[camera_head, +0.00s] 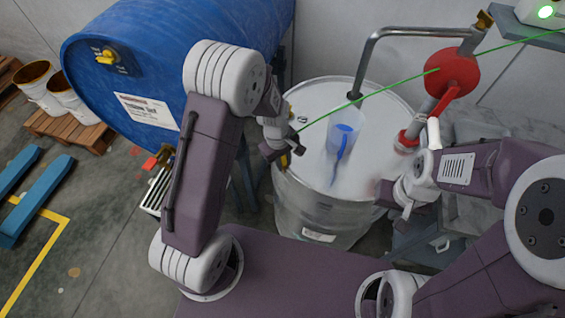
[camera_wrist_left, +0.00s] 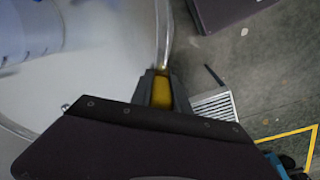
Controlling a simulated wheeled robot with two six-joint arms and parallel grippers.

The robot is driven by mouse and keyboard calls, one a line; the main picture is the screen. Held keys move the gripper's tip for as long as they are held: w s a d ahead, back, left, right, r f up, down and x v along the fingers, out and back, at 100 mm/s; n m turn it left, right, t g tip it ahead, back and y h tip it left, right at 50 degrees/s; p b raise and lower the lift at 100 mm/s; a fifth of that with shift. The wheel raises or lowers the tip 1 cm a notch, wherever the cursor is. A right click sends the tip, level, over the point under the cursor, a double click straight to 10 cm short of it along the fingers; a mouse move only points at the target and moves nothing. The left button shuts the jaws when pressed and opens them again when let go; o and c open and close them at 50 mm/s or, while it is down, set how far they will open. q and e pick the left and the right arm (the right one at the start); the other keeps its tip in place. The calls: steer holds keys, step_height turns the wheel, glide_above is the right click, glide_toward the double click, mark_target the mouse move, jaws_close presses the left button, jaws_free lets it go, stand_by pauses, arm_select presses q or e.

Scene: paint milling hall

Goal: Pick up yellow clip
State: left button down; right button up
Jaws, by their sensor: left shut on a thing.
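The yellow clip (camera_wrist_left: 162,92) is between the fingers of my left gripper (camera_wrist_left: 162,85) in the left wrist view, with the jaws shut on it. In the head view my left gripper (camera_head: 284,156) is at the left rim of the pale drum, and a small yellow part of the clip (camera_head: 284,161) shows there. The drum's rim runs just past the fingertips in the wrist view. My right gripper (camera_head: 404,208) is near the drum's right side; its fingers are too small and partly hidden to tell their opening.
A large blue drum (camera_head: 190,40) lies at the left. Buckets (camera_head: 42,92) stand on a pallet. A green beam crosses the drum top.

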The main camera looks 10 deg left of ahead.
arm_select(q)
step_height(320, 180, up, 10)
steer(key=shift+f, duration=0.1)
stand_by(0.4)
